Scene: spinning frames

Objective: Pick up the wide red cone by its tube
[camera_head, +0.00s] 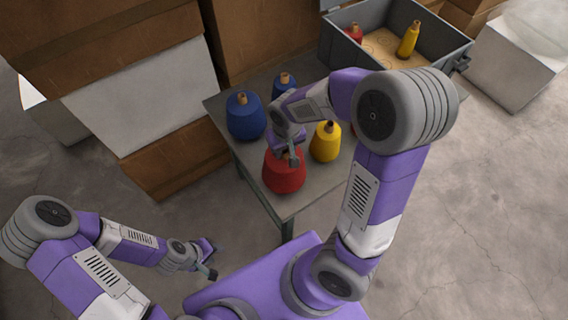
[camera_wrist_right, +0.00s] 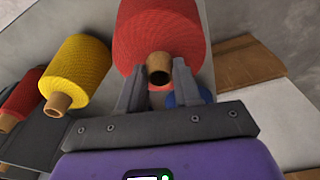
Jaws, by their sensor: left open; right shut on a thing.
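The wide red cone (camera_head: 285,175) stands on the small table near its front corner. In the right wrist view the red cone (camera_wrist_right: 165,28) is at the top centre, its brown tube (camera_wrist_right: 159,68) toward me between the fingers. My right gripper (camera_head: 287,154) is over the cone's top, shut on its tube; the right wrist view shows its two dark fingers (camera_wrist_right: 158,88) on either side of it. The tube is mostly hidden in the head view. My left gripper (camera_head: 213,260) is open and empty, low at the left, away from the table.
A yellow cone (camera_head: 326,142) stands close right of the red one. Two blue cones (camera_head: 245,116) stand behind on the table (camera_head: 289,203). A grey crate (camera_head: 397,72) holding a yellow and a red cone is at the back. Cardboard boxes (camera_head: 170,155) flank the left.

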